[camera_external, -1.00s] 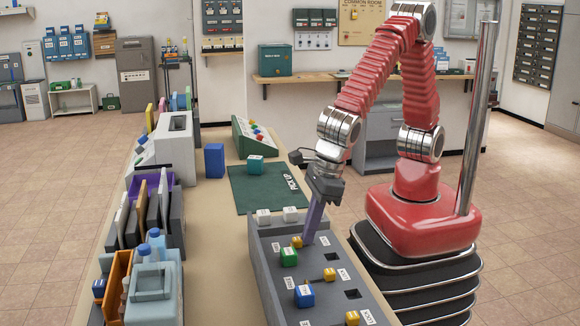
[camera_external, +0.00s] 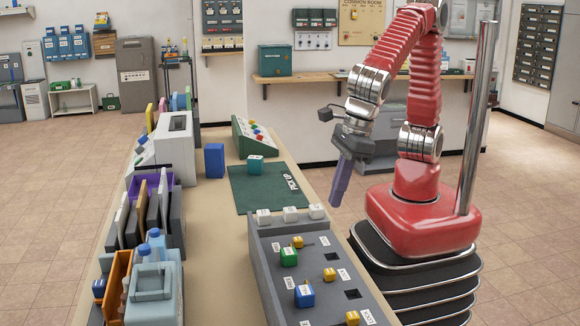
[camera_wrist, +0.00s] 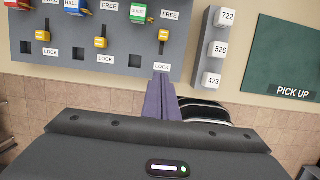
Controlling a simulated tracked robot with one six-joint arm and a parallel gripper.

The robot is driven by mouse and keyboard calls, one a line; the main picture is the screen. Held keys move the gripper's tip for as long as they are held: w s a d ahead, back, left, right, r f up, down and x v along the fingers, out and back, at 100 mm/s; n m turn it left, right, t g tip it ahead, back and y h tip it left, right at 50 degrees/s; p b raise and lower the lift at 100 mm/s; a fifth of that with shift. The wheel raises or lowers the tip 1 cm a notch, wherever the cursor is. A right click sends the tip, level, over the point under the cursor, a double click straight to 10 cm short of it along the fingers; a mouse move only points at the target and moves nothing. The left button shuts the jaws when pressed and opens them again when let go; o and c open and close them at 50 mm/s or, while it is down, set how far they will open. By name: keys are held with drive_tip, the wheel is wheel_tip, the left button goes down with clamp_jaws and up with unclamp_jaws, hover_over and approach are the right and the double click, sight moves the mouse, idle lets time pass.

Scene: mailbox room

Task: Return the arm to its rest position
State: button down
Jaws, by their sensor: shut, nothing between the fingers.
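My red arm (camera_external: 408,80) is bent at its elbow above my base, with the wrist hanging forward and down. My gripper (camera_external: 339,192) is shut and empty, its purple fingers pointing down in the air, to the right of the grey lock panel (camera_external: 262,262) and clear of it. In the wrist view the closed purple fingers (camera_wrist: 162,92) show in front of the panel (camera_wrist: 60,62), apart from its yellow sliders (camera_wrist: 100,38).
The panel carries a green block (camera_external: 288,257) and a blue block (camera_external: 304,295). White numbered cubes (camera_external: 290,214) stand at its far end. The green pick-up mat (camera_external: 262,197) bears a teal cube (camera_external: 255,165). A wall shelf (camera_external: 330,77) is behind my arm.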

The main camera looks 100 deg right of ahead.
drive_tip(key=shift+s+r, duration=0.1)
drive_tip(key=shift+r, duration=0.25)
drive_tip(key=shift+m, duration=0.3)
drive_tip(key=s+d+r+m+t, duration=0.1)
drive_tip(key=s+d+r+m, duration=0.1)
drive_tip(key=d+m, duration=0.7)
drive_tip(key=s+d+r+m+t, duration=0.1)
drive_tip(key=s+d+m, duration=0.4)
drive_tip(key=d+m, duration=0.5)
drive_tip(key=s+d+r+m, duration=0.2)
drive_tip(key=d+m, duration=0.8)
drive_tip(key=m, duration=0.6)
drive_tip(key=shift+s+r+t, duration=0.3)
drive_tip(key=shift+s+t, duration=0.1)
drive_tip(key=shift+s, duration=0.4)
idle(1.6)
